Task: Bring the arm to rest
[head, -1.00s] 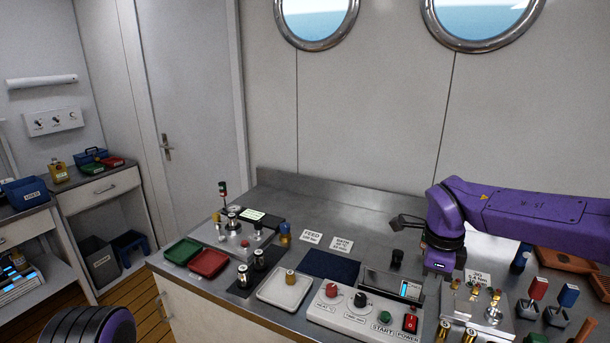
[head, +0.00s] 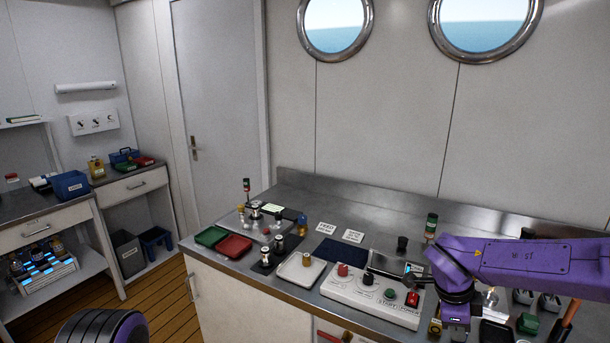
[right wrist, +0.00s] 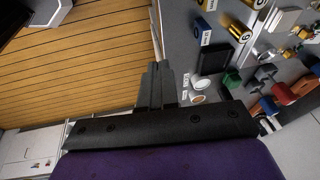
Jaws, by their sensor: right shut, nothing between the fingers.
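My right arm is purple and comes in from the right in the head view, low over the right end of the steel counter (head: 350,219). Its gripper (head: 390,271) points left there, small and dark, in front of the control panel's display. In the right wrist view the two dark fingers (right wrist: 158,72) are together with nothing between them. Beyond them lie wooden floor and the counter's items. My left gripper is not in view; only a rounded purple and black part of my body shows at the bottom left.
A white control panel (head: 354,301) with knobs and buttons stands below the gripper. A white tray (head: 285,276), a red tray (head: 233,247) and a green tray (head: 211,236) lie left of it. Several small items crowd the counter's right end. Wooden floor (head: 155,315) is open at left.

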